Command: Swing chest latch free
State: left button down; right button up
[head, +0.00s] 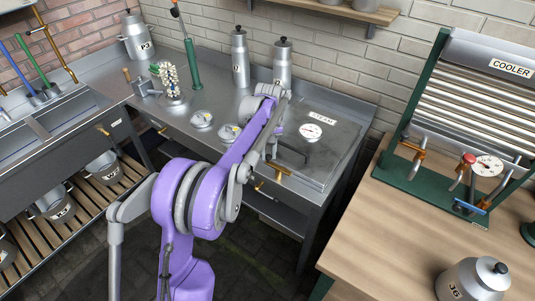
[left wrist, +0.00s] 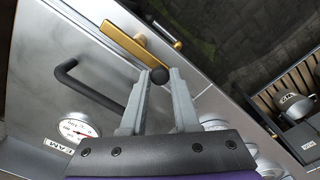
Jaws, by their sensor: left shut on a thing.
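The steel chest lid (head: 330,140) has a round gauge (head: 311,132) and a bent dark handle (head: 292,152). A brass latch (head: 280,171) sits on its front edge. My right gripper is not in view.
A wooden table (head: 390,220) with a cooler rack (head: 465,95) and a lidded can (head: 474,280) is at the right. Dark floor (head: 255,260) is open before the counter.

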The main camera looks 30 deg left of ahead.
pick_arm(q)
jog(key=c, duration=0.7)
grip_release()
jog(key=shift+o, duration=0.2)
jog(key=shift+r, duration=0.1)
notch_tip(320, 180, up, 11)
jog(key=shift+f+p, duration=0.2)
jog(key=shift+p, duration=0.1)
jog(key=s+d+m+t, duration=0.35)
jog(key=s+d, duration=0.65)
jog(key=s, duration=0.4)
jog(key=s+d+f+m+t, duration=0.1)
jog(key=s+d+f+m, duration=0.1)
jog(key=s+f, duration=0.3)
jog(key=s+d+f+m+t, duration=0.1)
jog(key=s+d+f+m, duration=0.1)
jog(key=s+f, duration=0.3)
jog(key=s+d, duration=0.1)
jog(key=s, duration=0.3)
jog(key=shift+s+f, duration=0.2)
jog(key=shift+s, duration=0.05)
